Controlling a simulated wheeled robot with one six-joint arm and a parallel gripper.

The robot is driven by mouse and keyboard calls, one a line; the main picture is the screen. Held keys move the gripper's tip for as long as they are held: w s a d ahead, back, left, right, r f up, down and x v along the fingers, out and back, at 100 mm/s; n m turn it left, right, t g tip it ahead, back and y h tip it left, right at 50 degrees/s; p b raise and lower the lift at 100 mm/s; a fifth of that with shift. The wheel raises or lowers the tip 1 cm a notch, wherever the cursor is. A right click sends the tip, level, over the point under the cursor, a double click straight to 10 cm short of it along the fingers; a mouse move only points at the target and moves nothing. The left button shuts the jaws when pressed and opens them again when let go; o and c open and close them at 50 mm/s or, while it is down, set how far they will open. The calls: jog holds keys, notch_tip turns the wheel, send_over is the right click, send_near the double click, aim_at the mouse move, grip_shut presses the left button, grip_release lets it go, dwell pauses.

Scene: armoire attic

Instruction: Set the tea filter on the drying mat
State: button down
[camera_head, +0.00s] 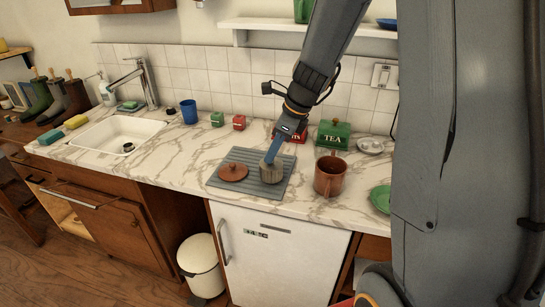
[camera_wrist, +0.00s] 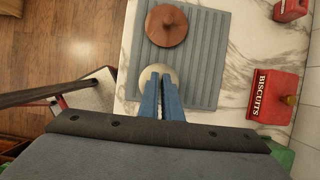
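The tea filter (camera_head: 271,174), a small greyish round cup, is at the right part of the grey ribbed drying mat (camera_head: 246,155). It shows as a pale disc in the wrist view (camera_wrist: 158,70), partly covered by my fingers. My gripper (camera_head: 273,157) reaches down to it from above. In the wrist view its two blue fingers (camera_wrist: 160,82) are close together at the filter's near edge, seemingly shut on it. Whether the filter's underside touches the mat is hard to tell. A brown lid (camera_head: 233,172) lies beside it on the mat.
A brown pot (camera_head: 329,175) stands right of the mat, with a green plate (camera_head: 381,198) beyond. Behind are a green TEA tin (camera_head: 333,134) and a red biscuit tin (camera_wrist: 272,94). The sink (camera_head: 118,135) is at the left. Bare marble lies between sink and mat.

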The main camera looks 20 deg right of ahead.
jog(key=shift+f, duration=0.8)
jog(key=shift+f, duration=0.1)
jog(key=c, duration=2)
grip_release()
jog(key=v, duration=1.2)
jog(key=shift+s+a+f+n+g+h+b, duration=0.2)
jog(key=shift+s+a+f+n+h, duration=0.45)
jog(key=shift+s+f+n, duration=2.6)
jog(key=shift+s+a+f+n+g+h, duration=0.25)
jog(key=shift+s+a+f+n+h, duration=0.4)
jog(key=shift+s+n, duration=2.95)
jog(key=shift+s+a+f+n+g+h+b, duration=0.1)
jog(key=shift+s+a+f+n+g+h, duration=0.35)
jog(key=shift+s+f+n, duration=3.15)
